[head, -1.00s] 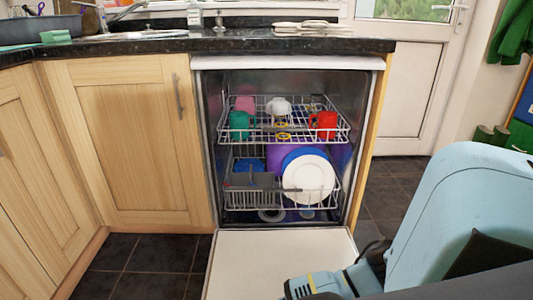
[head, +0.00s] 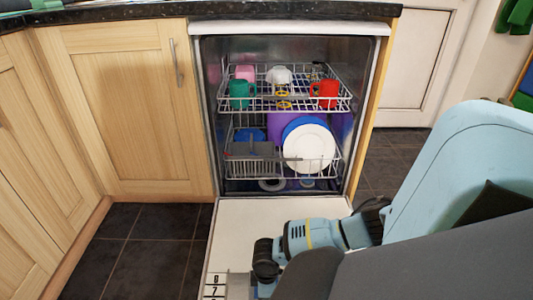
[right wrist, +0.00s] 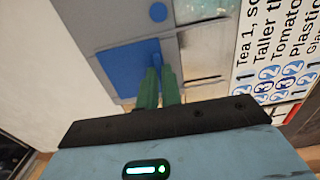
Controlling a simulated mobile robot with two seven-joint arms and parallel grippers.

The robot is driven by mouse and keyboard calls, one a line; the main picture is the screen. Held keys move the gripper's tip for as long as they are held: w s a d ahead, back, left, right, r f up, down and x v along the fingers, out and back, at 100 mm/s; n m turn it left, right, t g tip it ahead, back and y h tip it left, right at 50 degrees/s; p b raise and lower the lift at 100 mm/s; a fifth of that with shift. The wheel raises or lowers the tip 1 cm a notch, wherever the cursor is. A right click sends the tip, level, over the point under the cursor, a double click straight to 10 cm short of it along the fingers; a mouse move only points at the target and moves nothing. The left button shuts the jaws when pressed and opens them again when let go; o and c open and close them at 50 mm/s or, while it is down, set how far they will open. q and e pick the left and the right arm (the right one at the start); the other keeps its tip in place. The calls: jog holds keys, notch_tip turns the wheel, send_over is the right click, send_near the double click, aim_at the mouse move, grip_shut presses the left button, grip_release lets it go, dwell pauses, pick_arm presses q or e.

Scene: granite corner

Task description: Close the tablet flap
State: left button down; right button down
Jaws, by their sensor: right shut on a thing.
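The tablet dispenser is a grey panel (right wrist: 190,45) set in the white door, seen close up in the right wrist view. Its blue flap (right wrist: 123,68) shows as a flat blue piece with a round blue button (right wrist: 157,12) beyond it. My right gripper (right wrist: 158,76) has its green fingers together on the blue flap's right edge; how far the flap stands open is unclear. In the head view a grey part of the dispenser (head: 238,288) shows at the bottom, and my arm hides the rest. My left gripper is in neither view.
The dishwasher door (head: 240,230) lies folded down, with a printed label (right wrist: 285,45) beside the dispenser. The upper rack (head: 285,95) holds mugs and the lower rack (head: 255,180) holds plates. Wooden cupboards (head: 120,110) stand left; dark floor (head: 140,250) is clear.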

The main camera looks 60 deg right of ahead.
jog(key=c, duration=1.6)
grip_release()
jog(key=shift+w+d, duration=0.1)
jog(key=shift+d, duration=0.05)
jog(key=shift+o, duration=0.2)
jog(key=shift+r+p, duration=0.3)
jog(key=shift+r, duration=0.1)
notch_tip(320, 180, up, 7)
jog(key=p, duration=0.3)
jog(key=shift+p, duration=0.35)
